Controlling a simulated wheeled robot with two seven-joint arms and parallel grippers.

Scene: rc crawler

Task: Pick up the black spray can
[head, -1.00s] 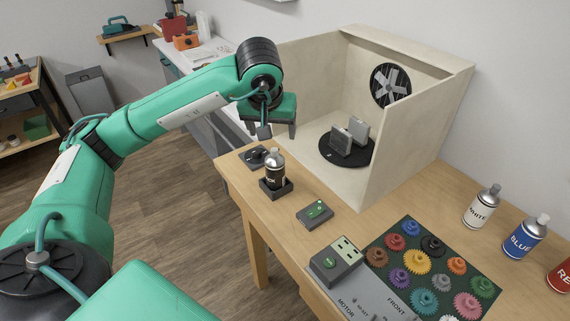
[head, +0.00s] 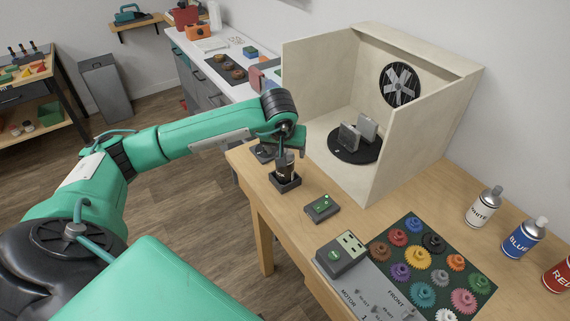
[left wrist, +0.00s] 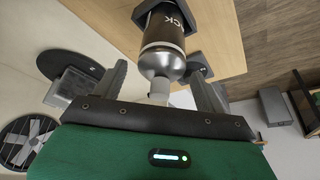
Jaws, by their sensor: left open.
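The black spray can (head: 284,169) stands upright in a small dark square holder (head: 285,183) near the left end of the wooden table. In the left wrist view the can (left wrist: 164,30) shows its black body, silver shoulder and pale nozzle. My left gripper (head: 288,152) is over the can's top and hides part of it in the head view. In the left wrist view the left gripper (left wrist: 155,88) is open, with its fingers on either side of the nozzle and apart from it. My right gripper is not in view.
A wooden spray booth (head: 409,139) with a fan and black turntable (head: 354,150) stands close behind the can. A gear board (head: 432,265) and white, blue and red cans stand farther right.

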